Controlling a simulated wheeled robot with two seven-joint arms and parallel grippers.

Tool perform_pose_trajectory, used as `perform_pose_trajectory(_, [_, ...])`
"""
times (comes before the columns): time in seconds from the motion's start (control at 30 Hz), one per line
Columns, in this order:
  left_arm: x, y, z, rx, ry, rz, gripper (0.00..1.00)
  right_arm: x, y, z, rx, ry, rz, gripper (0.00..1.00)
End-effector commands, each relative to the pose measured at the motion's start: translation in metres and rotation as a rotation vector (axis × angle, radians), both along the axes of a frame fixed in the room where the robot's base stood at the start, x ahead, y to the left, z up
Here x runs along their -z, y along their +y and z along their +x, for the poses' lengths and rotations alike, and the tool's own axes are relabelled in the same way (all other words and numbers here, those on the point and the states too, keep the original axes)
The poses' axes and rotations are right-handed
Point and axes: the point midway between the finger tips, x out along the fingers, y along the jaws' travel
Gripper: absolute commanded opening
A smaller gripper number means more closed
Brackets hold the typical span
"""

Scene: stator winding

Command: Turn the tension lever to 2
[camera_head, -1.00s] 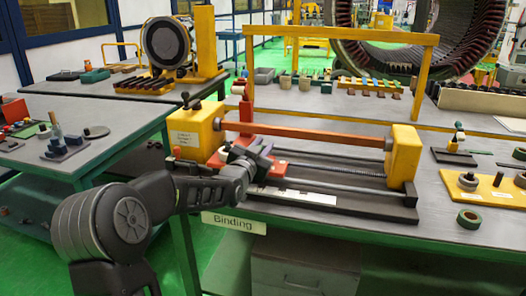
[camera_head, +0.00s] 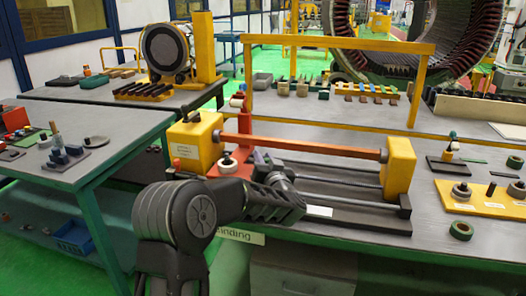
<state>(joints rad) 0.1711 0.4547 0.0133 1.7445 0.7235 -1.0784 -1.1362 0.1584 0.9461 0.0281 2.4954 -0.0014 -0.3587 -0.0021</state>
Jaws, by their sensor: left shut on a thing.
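The binding machine has two yellow end blocks, the left one (camera_head: 195,147) and the right one (camera_head: 398,165), joined by an orange bar (camera_head: 300,140) and grey rods. A red carriage (camera_head: 245,125) stands near the left block, with a grey roller (camera_head: 228,163) on its front. My left gripper (camera_head: 262,160) is just right of that roller, shut on the tension lever, which its fingers largely hide. A white strip (camera_head: 319,211) on the machine's base is mostly covered by my left arm, so I cannot read any lever mark. My right gripper is out of view.
A yellow plate (camera_head: 482,206) with rings and pegs lies at the right, with a dark green ring (camera_head: 461,230) in front. A yellow frame (camera_head: 420,85) stands behind the machine. A side table (camera_head: 110,150) holds small parts at the left.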

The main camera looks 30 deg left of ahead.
Motion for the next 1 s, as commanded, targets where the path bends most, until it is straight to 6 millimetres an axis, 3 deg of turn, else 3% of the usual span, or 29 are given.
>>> perform_pose_trajectory(0.53, [-0.0019, 0.0004, 0.0009, -0.039, -0.004, 0.003, 0.0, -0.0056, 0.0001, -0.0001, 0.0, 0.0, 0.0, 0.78])
perform_pose_trajectory(0.57, [-0.002, 0.0004, 0.0009, -0.039, -0.004, 0.003, 0.23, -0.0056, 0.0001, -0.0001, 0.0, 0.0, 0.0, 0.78])
perform_pose_trajectory(0.6, [-0.0019, 0.0005, 0.001, -0.039, -0.005, 0.002, 0.27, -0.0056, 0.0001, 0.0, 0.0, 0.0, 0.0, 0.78])
perform_pose_trajectory(0.8, [-0.001, 0.0004, 0.0008, -0.039, -0.004, 0.002, 0.43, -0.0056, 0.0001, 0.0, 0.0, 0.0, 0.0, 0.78])
perform_pose_trajectory(1.0, [-0.0006, 0.0004, 0.0008, -0.039, -0.003, 0.001, 0.43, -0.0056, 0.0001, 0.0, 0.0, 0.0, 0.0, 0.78])
